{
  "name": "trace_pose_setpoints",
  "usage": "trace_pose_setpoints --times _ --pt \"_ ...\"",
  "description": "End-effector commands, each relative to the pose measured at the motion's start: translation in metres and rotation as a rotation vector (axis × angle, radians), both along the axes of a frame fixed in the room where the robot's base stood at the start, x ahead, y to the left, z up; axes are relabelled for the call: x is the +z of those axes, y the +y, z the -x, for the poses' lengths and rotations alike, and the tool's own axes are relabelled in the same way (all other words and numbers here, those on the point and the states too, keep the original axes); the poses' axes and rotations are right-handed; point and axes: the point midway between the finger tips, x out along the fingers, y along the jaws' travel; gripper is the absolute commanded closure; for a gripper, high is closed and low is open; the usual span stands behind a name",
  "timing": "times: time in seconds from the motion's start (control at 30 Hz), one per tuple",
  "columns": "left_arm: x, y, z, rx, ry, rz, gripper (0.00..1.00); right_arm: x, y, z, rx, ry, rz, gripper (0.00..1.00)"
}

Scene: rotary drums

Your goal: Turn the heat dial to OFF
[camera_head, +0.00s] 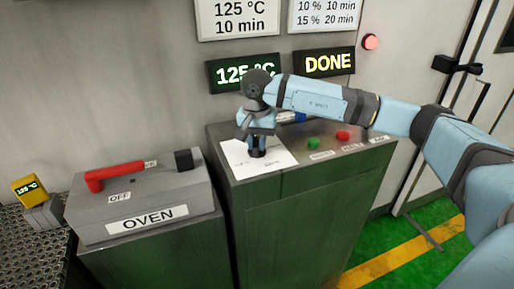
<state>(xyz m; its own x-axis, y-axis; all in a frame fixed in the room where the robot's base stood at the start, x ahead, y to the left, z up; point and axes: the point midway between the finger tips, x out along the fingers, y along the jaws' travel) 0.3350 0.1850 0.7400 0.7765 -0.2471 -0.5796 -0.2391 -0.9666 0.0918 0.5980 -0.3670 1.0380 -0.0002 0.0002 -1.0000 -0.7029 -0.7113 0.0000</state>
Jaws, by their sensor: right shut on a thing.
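The heat dial (257,153) sits on a white plate (275,163) on top of the grey console. Only a small dark part of it shows under my gripper, and its pointer is hidden. My right gripper (257,142) points down over the plate and is shut on the dial. Most marks on the plate are hidden or too small to read. A green-lit display (243,72) behind my wrist reads 125 °C, partly covered. My left gripper is not in view.
Green (313,143) and red (343,135) buttons stand right of the plate. A DONE display (324,62) and lit red lamp (371,41) are on the wall. At left, an OVEN box (145,207) carries a red lever (115,176). A small yellow-lit display (30,189) stands far left.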

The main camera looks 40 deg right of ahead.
Motion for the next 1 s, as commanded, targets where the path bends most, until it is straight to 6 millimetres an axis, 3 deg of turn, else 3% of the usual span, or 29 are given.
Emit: trace_pose_setpoints --times 0.5,1.0 --pt "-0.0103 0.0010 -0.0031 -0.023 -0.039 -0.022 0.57 0.0000 -0.0001 -0.0007 0.417 -0.004 -0.001 1.00" --pt "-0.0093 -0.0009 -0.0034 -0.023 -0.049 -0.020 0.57 0.0017 -0.0003 -0.0006 0.557 -0.003 0.000 1.00"
